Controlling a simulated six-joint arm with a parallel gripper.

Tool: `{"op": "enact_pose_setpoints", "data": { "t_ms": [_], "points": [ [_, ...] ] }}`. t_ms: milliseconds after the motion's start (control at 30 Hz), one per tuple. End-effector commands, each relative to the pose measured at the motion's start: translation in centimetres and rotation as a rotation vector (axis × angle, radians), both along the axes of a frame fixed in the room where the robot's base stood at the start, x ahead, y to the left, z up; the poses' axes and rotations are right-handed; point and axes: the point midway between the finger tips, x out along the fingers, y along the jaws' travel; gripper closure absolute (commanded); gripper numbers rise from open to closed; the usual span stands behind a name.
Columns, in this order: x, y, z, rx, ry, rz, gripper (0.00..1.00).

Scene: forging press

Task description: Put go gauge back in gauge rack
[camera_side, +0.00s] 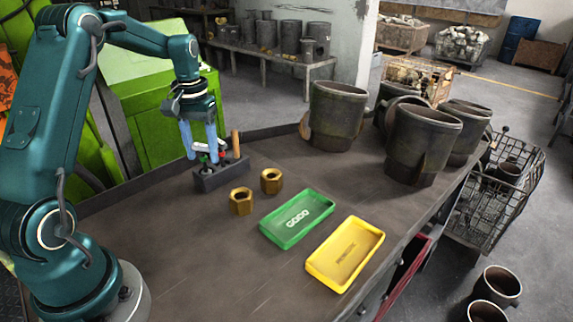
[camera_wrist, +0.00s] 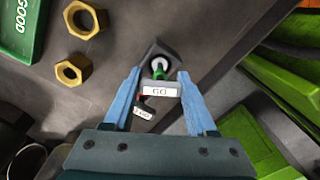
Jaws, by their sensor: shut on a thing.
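The go gauge (camera_wrist: 161,91) has a white label reading GO and a green part. My gripper (camera_wrist: 159,80) is shut on it, with a blue finger on each side of the label. In the side view my gripper (camera_side: 202,155) points down at the dark gauge rack (camera_side: 222,176). The rack also shows in the wrist view (camera_wrist: 152,53), just beyond the gauge. I cannot tell whether the gauge's lower end is in the rack or just above it. A second gauge with a red part and a white label (camera_wrist: 144,111) is beside it, partly hidden.
A brown-handled tool (camera_side: 236,144) stands at the rack's right. Two brass nuts (camera_side: 241,201) (camera_side: 271,181) lie in front. The green GOOD tray (camera_side: 297,219) and yellow tray (camera_side: 346,254) lie right of them. Large dark cups (camera_side: 337,115) stand at the back right. The front-left bench is clear.

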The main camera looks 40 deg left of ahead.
Motion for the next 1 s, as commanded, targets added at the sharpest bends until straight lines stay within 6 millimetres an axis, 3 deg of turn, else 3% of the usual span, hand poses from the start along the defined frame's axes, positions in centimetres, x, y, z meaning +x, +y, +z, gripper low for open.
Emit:
{"op": "enact_pose_setpoints", "data": {
  "t_ms": [667,700,767,1000],
  "points": [
    [0.00,0.00,-0.61,0.000,-0.001,0.000,1.00],
    [0.00,0.00,-0.61,0.000,-0.001,0.000,0.31],
    [0.00,0.00,-0.60,0.000,-0.001,0.000,0.08],
    [0.00,0.00,-0.61,0.000,-0.001,0.000,0.08]
  ]
}}
